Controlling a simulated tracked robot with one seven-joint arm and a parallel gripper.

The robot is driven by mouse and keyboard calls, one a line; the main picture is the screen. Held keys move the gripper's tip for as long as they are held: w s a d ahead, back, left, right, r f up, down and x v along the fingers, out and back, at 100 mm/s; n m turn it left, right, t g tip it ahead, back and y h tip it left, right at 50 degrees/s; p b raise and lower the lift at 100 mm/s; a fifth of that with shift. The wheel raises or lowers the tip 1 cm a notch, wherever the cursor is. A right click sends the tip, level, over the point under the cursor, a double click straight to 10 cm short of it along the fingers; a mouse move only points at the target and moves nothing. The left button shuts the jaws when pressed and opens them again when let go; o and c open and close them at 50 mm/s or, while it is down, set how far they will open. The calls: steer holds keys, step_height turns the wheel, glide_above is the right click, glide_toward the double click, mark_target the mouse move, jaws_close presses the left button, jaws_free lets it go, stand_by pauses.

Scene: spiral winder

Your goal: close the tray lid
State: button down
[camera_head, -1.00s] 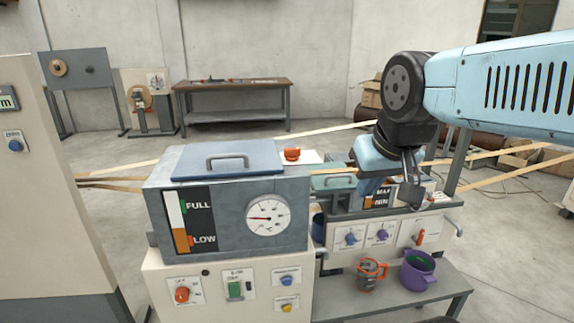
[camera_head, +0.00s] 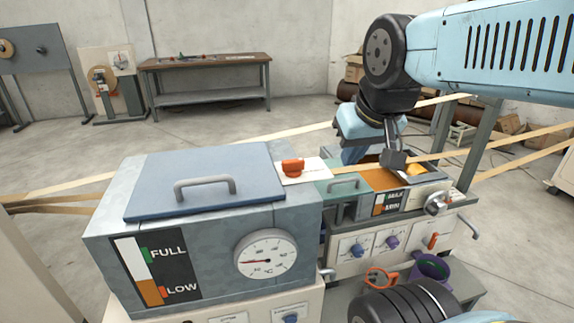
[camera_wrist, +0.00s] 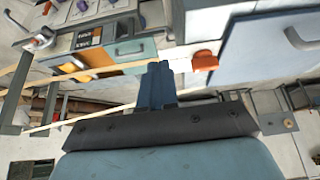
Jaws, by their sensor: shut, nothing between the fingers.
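The tray (camera_head: 428,183) is the narrow grey box with a MAX/MIN gauge, right of the large grey tank. Its teal lid (camera_head: 330,191), with a bar handle (camera_head: 345,183), lies flat over the left part. Orange contents (camera_head: 378,178) show uncovered to the right of the lid. In the wrist view the lid (camera_wrist: 140,50) and its handle (camera_wrist: 129,49) lie beyond my fingers. My gripper (camera_head: 393,159) is shut and empty, above and behind the tray, right of the handle. Its fingers (camera_wrist: 156,82) point toward the tray in the wrist view. I cannot tell whether they touch anything.
The large tank (camera_head: 215,235) with a blue handled lid (camera_head: 205,180) stands left of the tray. A red knob (camera_head: 293,167) sits between them. Paper strips (camera_head: 450,155) run across the tray. A purple pot (camera_head: 432,268) and an orange-rimmed jug (camera_head: 381,278) stand in front, below.

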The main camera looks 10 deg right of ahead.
steer(key=w+d+f+n+g+h, duration=0.15)
steer(key=w+n, duration=0.35)
steer(key=w, duration=0.8)
steer(key=w+f+n+g+h, duration=0.15)
steer(key=w+n, duration=0.35)
steer(key=w, duration=0.8)
steer(key=w+a+f+n+g+h, duration=0.1)
steer(key=w+a+f+n, duration=0.3)
steer(key=w+f, duration=0.25)
steer(key=w+a+f+n+g, duration=0.2)
steer(key=w+a+f+n, duration=0.25)
steer(key=f, duration=0.35)
steer(key=d+f, duration=0.8)
steer(key=f, duration=0.1)
steer(key=shift+d, duration=0.15)
